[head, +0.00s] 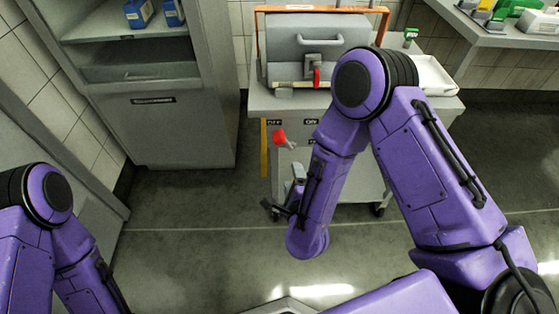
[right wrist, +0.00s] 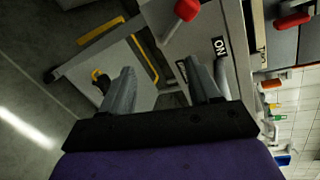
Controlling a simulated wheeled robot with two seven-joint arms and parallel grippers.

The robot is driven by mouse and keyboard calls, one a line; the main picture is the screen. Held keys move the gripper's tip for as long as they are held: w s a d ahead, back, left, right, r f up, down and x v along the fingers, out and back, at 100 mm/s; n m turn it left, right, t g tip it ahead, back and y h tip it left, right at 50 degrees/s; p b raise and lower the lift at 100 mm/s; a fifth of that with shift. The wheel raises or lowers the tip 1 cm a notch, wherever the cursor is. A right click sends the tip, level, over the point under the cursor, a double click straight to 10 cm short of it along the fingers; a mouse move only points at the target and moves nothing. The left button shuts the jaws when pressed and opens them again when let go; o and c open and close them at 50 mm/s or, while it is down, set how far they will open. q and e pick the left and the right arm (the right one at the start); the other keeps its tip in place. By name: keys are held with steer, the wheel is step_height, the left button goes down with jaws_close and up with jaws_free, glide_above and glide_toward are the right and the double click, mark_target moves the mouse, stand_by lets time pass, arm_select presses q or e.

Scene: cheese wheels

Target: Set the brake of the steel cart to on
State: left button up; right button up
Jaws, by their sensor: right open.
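The steel cart (head: 257,101) stands in the middle of the head view. On its front is the brake lever with a red knob (head: 279,136), tilted left toward the OFF label (head: 273,122). The ON label (head: 311,121) is to its right, partly beside my forearm. In the right wrist view the red knob (right wrist: 187,10) is at the top and the ON label (right wrist: 220,47) lies beyond a fingertip. My right gripper (head: 291,186) is open and empty, below the lever and apart from the knob; its spread fingers show in the wrist view (right wrist: 160,83). My left gripper is out of view.
A grey lidded box (head: 318,36) with a red-handled latch (head: 317,77) and a white tray (head: 433,76) are on the cart. A grey cabinet (head: 180,130) stands left. A counter (head: 480,32) is at upper right. The floor before the cart is clear.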

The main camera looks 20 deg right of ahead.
mark_target(278, 142)
steer(key=w+r+m+t, duration=0.1)
steer(key=w+m, duration=0.2)
steer(key=w, duration=0.1)
steer(key=w+r+m+t+h+b, duration=0.1)
steer(key=w+m, duration=0.2)
steer(key=w, duration=0.2)
steer(key=w+m+t+h+b, duration=0.1)
steer(key=w+m, duration=0.2)
steer(key=w, duration=0.1)
steer(key=shift+w+r, duration=0.2)
steer(key=shift+r, duration=0.2)
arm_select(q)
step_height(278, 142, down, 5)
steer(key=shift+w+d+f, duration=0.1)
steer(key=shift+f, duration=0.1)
arm_select(e)
jaws_close()
